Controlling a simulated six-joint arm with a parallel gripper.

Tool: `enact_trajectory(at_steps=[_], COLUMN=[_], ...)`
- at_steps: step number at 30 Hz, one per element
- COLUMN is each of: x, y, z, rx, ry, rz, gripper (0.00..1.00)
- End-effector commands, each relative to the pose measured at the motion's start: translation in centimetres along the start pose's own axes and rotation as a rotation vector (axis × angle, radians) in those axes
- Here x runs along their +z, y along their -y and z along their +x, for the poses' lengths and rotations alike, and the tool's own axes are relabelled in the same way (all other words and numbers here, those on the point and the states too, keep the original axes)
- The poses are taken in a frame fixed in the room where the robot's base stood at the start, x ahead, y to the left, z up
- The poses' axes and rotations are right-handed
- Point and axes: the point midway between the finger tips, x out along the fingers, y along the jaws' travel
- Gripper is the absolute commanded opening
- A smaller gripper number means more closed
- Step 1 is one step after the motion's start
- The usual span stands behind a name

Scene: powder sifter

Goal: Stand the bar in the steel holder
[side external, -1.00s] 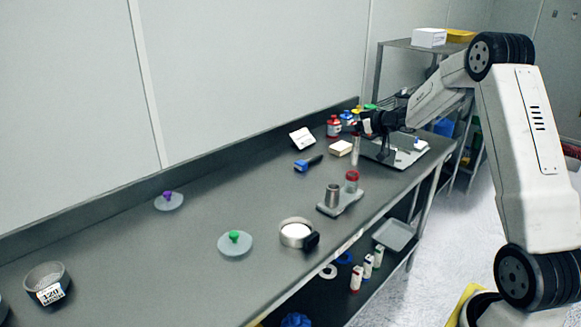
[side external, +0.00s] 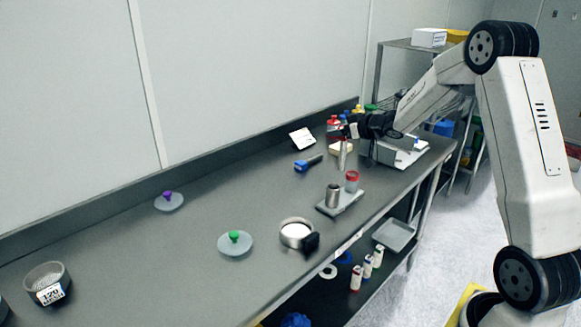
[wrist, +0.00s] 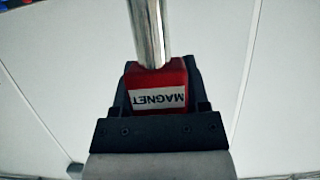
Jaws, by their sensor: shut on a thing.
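My gripper (side external: 347,133) is shut on the bar (side external: 343,156), above the far part of the bench. In the wrist view the bar (wrist: 148,35) is a shiny steel rod with a red block handle marked MAGNET, held between the jaws (wrist: 158,95). In the side view the rod points down, close to upright. The steel holder (side external: 333,194) is an upright tube on a grey base plate, nearer the camera and a little left of the bar. The bar is apart from it. Any contents of the tube cannot be seen.
A red-topped clear container (side external: 351,182) stands beside the tube on the same base. A blue-handled tool (side external: 308,163), a pale block (side external: 336,148) and a white card (side external: 302,138) lie nearby.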

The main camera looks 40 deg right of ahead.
Motion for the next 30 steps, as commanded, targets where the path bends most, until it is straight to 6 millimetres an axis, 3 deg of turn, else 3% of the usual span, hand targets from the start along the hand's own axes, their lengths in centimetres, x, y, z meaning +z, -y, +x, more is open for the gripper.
enact_trajectory(at_steps=[3,9,17,30], x=[-0.1,0.1,0.8,5.6], y=[2.4,4.1,4.1,4.1], z=[-0.1,-0.4,-0.1,1.8], rx=[-0.003,0.001,0.001,0.001], ry=[0.000,0.006,0.008,0.008], rz=[-0.002,-0.002,0.000,0.000], gripper=[0.00,0.00,0.00,0.00])
